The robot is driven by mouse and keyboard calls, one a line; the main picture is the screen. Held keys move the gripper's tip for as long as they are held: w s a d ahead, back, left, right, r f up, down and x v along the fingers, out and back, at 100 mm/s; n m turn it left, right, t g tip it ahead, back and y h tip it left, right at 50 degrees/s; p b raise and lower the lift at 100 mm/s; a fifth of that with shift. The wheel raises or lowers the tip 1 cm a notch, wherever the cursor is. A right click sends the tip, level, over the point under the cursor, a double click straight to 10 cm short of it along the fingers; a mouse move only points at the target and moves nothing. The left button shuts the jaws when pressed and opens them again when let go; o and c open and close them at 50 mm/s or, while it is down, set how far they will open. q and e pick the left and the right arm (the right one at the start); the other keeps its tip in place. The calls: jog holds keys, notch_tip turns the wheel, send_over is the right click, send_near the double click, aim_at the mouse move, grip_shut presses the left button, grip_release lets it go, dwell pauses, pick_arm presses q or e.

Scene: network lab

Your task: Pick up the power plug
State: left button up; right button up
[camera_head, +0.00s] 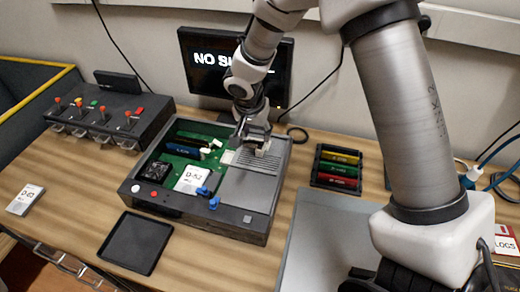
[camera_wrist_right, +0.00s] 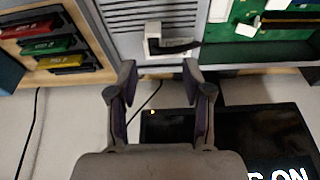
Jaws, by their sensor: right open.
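The power plug (camera_wrist_right: 154,40), a small white block with a black piece on its side, sits at the rear edge of the device's grey vented cover (camera_wrist_right: 158,13) in the right wrist view. In the head view the right gripper (camera_head: 254,134) is over the back edge of the open device case (camera_head: 240,236), beside the plug and partly hiding it. In the wrist view the right gripper (camera_wrist_right: 159,72) is open and empty, its fingertips either side of the plug's line but short of it. The left gripper is not in view.
A monitor (camera_head: 285,72) stands close behind the right gripper. A rack of coloured modules (camera_head: 338,168) is right of the case. A switch box (camera_head: 105,118) stands at left, and a black tray (camera_head: 135,242) lies in front. A grey panel (camera_head: 325,240) covers the front right.

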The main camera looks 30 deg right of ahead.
aim_at(261, 145)
jog(key=shift+s+d+f, duration=0.1)
jog(key=shift+s+f, duration=0.1)
jog(key=shift+f, duration=0.55)
jog(key=x, duration=0.4)
jog(key=shift+d+f, duration=0.15)
jog(key=shift+d, duration=0.05)
jog(key=shift+w+d+f, duration=0.15)
jog(key=shift+f, duration=0.1)
jog(key=shift+r, duration=0.15)
jog(key=shift+c, duration=0.7)
jog(key=shift+s, duration=0.25)
grip_shut()
